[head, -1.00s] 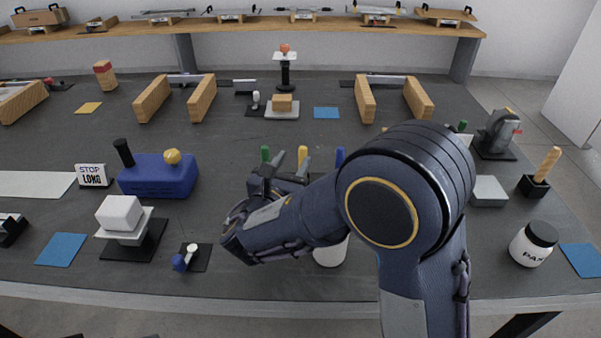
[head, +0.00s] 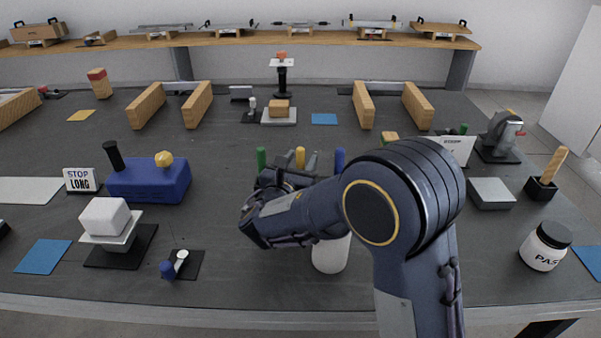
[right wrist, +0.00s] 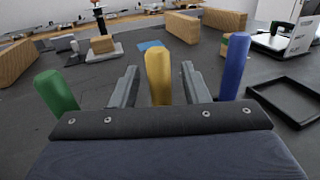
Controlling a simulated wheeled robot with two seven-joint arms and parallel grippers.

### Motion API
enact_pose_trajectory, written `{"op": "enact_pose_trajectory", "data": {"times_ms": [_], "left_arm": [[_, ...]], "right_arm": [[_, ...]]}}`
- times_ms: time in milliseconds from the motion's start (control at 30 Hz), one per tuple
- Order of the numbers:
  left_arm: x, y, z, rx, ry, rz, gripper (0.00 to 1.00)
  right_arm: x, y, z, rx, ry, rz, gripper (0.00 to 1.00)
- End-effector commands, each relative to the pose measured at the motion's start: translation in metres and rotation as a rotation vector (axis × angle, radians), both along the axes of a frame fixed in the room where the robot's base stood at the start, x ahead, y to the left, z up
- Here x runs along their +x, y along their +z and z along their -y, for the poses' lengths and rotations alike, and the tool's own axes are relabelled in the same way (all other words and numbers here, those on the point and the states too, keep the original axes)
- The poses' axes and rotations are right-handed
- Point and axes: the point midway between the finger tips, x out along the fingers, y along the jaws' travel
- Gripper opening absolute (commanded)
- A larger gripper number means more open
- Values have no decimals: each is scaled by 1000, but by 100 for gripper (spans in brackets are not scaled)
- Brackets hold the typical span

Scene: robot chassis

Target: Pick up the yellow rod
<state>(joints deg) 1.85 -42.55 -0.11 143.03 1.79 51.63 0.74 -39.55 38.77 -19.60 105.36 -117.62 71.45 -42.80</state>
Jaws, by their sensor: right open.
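The yellow rod (head: 300,158) stands upright towards the middle of the table, between a green rod (head: 261,158) on the left and a blue rod (head: 339,160) on the right. My right gripper (head: 298,166) points away from me at it. In the right wrist view, the yellow rod (right wrist: 158,75) shows between the two open fingers, with a gap on each side; I cannot tell exactly how deep it sits between them. The green rod (right wrist: 56,92) and the blue rod (right wrist: 233,68) are outside the fingers. The rods' lower ends are hidden. My left gripper is out of view.
A white cylinder (head: 330,256) stands partly behind my right arm. A blue block (head: 150,182) with a yellow knob is to the left. A black frame (right wrist: 288,100) lies right of the blue rod. Wooden blocks (head: 363,106) stand farther back.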

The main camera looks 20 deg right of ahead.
Motion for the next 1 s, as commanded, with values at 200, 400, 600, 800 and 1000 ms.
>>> {"op": "enact_pose_trajectory", "data": {"times_ms": [200, 400, 600, 800, 1000], "left_arm": [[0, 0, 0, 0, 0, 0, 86], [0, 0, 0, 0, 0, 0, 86], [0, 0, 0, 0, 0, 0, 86], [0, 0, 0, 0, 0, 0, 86], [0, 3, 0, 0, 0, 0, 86]], "right_arm": [[3, 0, 2, -1, 0, 0, 41], [3, 0, 2, -1, 0, -1, 22], [3, 0, 2, -1, 0, -1, 0], [3, 0, 2, -1, 0, 1, 0], [3, 10, 1, 0, 0, 2, 0]]}}
